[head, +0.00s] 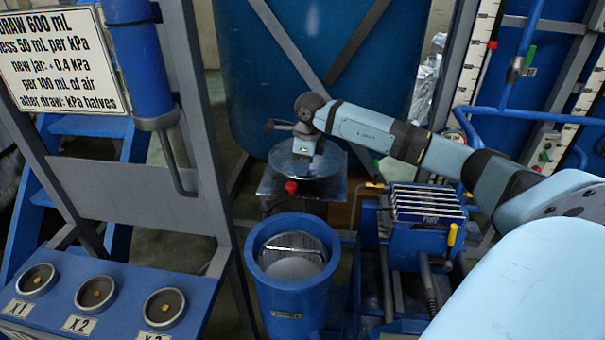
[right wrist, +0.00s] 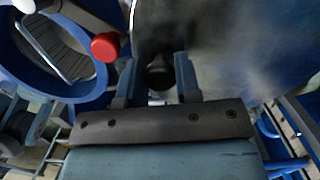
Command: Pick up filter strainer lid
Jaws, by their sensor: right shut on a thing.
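The filter strainer lid is a round grey disc (head: 284,166) in the middle of the head view. Its dark knob (right wrist: 160,72) sits between the two fingers of my right gripper (head: 304,156) in the right wrist view. The gripper (right wrist: 157,82) is shut on this knob from above. The lid fills the upper right of the wrist view. A dark square plate (head: 334,190) shows under the lid; I cannot tell whether they touch. The open blue strainer body (head: 288,310) stands in front, with a metal strainer inside. My left gripper is not in view.
A red ball handle (head: 291,187) is close to the lid's front edge. A blue unit with stacked plates (head: 428,205) stands right of the strainer. A large blue tank (head: 260,80) is behind. A sloped blue panel with several round dials (head: 120,310) is at left.

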